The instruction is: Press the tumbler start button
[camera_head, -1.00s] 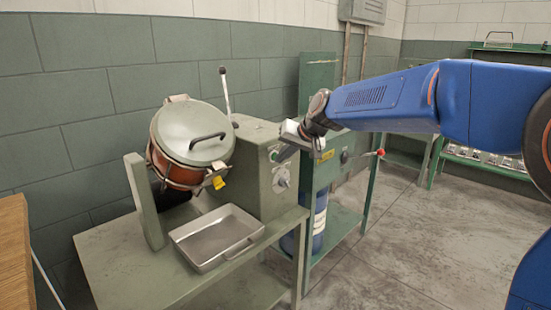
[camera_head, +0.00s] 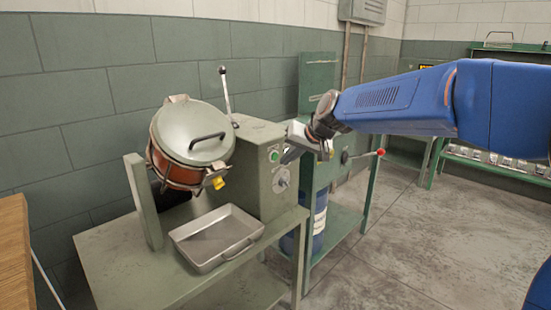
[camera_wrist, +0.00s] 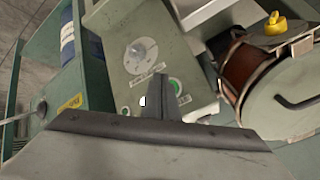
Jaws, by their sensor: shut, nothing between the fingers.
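The tumbler is a tilted orange-brown drum (camera_head: 176,172) with a grey lid, beside a green-grey control box (camera_head: 252,190). The box face has a lit green button (camera_head: 274,156) above a round dial (camera_head: 281,181). In the wrist view the green button (camera_wrist: 175,86) shows just beside the fingertips, and the dial (camera_wrist: 138,55) lies farther up. A second round control (camera_wrist: 125,110) shows to the left of the fingers, partly hidden. My gripper (camera_head: 288,156) is shut and empty, in front of the panel, right of the green button and seemingly apart from it.
A metal tray (camera_head: 215,238) sits on the bench in front of the drum. An upright lever (camera_head: 225,90) rises behind the box. Another green machine with a red-knobbed handle (camera_head: 381,152) stands to the right. The floor at right is clear.

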